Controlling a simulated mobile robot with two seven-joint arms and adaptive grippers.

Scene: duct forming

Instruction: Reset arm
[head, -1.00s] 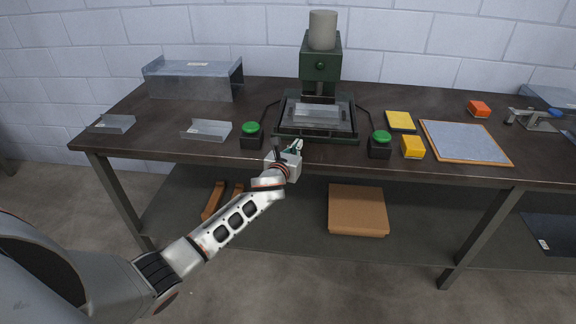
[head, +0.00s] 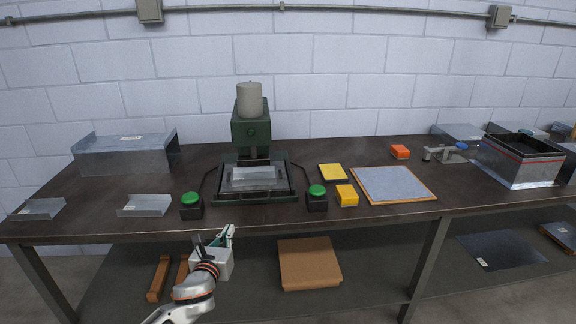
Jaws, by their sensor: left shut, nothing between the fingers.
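My left gripper (head: 227,236) hangs in front of the table's front edge, below and between the two green buttons. It is shut and empty, with its fingertips pointing up and to the right. My left arm (head: 194,291) comes in from the bottom of the head view. The dark green press (head: 251,131) stands behind the gripper on the table, with a bent sheet-metal piece (head: 254,178) in its bed. My right gripper is not in view.
Green buttons (head: 190,199) and (head: 317,191) flank the press on the dark table (head: 310,218). Metal channels (head: 145,205) lie left. Yellow blocks (head: 346,195), a grey board (head: 392,184) and a metal box (head: 519,160) are right. A cardboard box (head: 308,263) sits on the shelf below.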

